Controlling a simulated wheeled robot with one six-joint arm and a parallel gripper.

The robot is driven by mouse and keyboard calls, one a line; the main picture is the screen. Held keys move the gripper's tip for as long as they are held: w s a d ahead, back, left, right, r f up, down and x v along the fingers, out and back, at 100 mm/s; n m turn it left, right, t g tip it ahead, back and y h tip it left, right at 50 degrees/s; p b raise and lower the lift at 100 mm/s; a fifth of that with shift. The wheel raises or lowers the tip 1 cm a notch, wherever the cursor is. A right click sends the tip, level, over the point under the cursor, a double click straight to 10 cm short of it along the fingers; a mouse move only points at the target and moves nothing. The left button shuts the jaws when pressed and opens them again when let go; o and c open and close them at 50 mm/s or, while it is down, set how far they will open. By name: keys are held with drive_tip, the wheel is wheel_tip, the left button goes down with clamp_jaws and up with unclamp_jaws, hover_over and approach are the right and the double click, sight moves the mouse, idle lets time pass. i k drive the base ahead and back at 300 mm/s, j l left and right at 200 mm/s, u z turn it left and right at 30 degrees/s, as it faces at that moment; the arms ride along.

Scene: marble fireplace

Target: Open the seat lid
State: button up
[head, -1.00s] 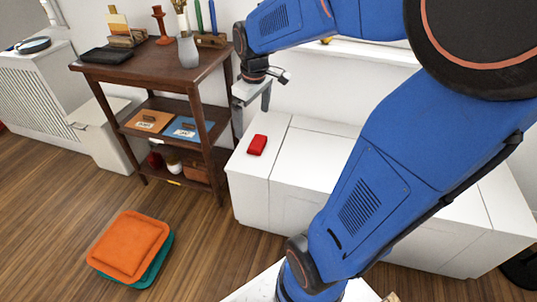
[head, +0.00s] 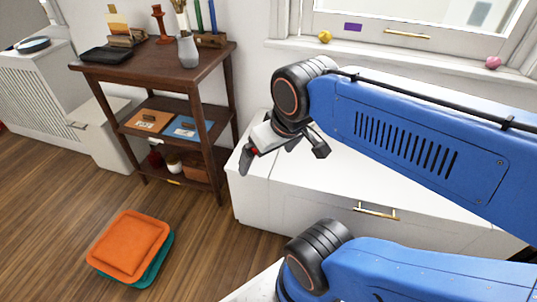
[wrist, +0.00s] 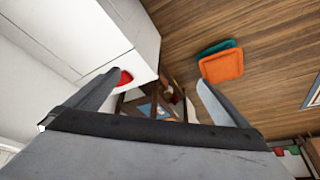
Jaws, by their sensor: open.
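The white window seat (head: 330,185) stands against the wall under the window, and its flat top looks closed. A gold bar handle (head: 375,211) shows near its front edge. My gripper (head: 283,157) is open and empty above the left part of the seat, left of the handle and apart from it. In the wrist view, my gripper (wrist: 160,78) has its fingers spread, with the seat (wrist: 75,35) at left. A red object (wrist: 125,78) lies on the seat near one fingertip; in the head view it is mostly hidden. My arm covers the seat's right part.
A brown shelf table (head: 155,65) with a vase and candlesticks stands left of the seat. Orange (head: 128,245) and teal (head: 160,265) cushions are stacked on the floor. The windowsill (head: 400,58) holds a yellow ball (head: 325,36) and a pink ball (head: 493,62). Floor before the seat is clear.

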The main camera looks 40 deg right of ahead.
sight(348, 173)
drive_tip(key=z, duration=1.75)
drive_tip(key=k, duration=1.15)
